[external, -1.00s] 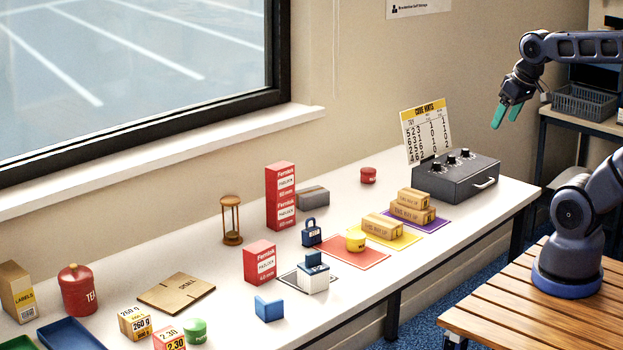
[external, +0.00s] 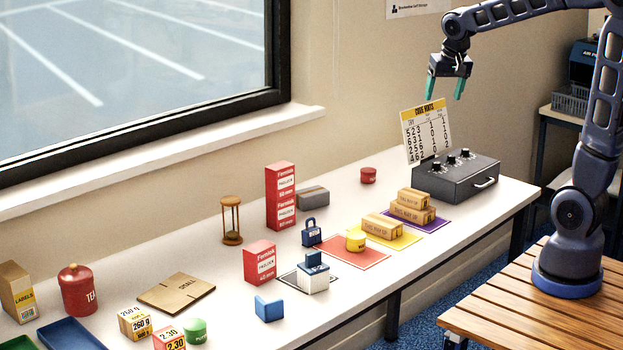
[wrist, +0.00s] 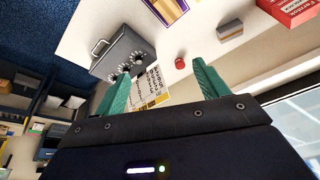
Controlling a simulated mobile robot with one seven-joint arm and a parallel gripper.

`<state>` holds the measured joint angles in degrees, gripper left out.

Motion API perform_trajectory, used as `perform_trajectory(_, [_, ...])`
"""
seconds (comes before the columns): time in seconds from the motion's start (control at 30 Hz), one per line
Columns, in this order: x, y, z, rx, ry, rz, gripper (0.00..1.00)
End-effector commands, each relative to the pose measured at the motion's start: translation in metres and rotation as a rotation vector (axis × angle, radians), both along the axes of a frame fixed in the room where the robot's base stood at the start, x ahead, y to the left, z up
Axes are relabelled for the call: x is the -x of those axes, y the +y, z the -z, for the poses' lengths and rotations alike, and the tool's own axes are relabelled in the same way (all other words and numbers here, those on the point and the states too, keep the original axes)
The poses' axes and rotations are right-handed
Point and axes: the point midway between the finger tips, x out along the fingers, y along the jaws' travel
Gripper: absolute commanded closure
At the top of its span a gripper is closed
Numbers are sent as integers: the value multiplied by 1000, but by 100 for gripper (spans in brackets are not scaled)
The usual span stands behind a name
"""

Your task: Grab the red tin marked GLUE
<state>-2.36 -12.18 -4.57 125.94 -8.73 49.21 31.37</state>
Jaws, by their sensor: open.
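A small round red tin (external: 368,175) stands on the white table near the wall, left of the grey dial box. It also shows in the wrist view as a small red disc (wrist: 180,63), close to the tip of one finger in the picture. Its marking is too small to read. My gripper (external: 445,92) is open and empty, with green fingers pointing down. It is high above the far end of the table, above the code hints card and well above and right of the tin. Both fingers also show in the wrist view (wrist: 160,82).
The grey dial box (external: 456,178) and the code hints card (external: 427,134) stand right of the tin. Wrapped parcels (external: 410,207) lie in front. The table around the tin is clear.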

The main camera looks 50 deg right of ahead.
Motion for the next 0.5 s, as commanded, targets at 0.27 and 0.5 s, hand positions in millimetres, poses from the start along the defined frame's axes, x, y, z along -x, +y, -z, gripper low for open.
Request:
perform_trajectory(0.27, [-81, -15, 31, 6, 17, 161, 27])
perform_trajectory(0.5, [-147, -28, 68, 21, 19, 294, 27])
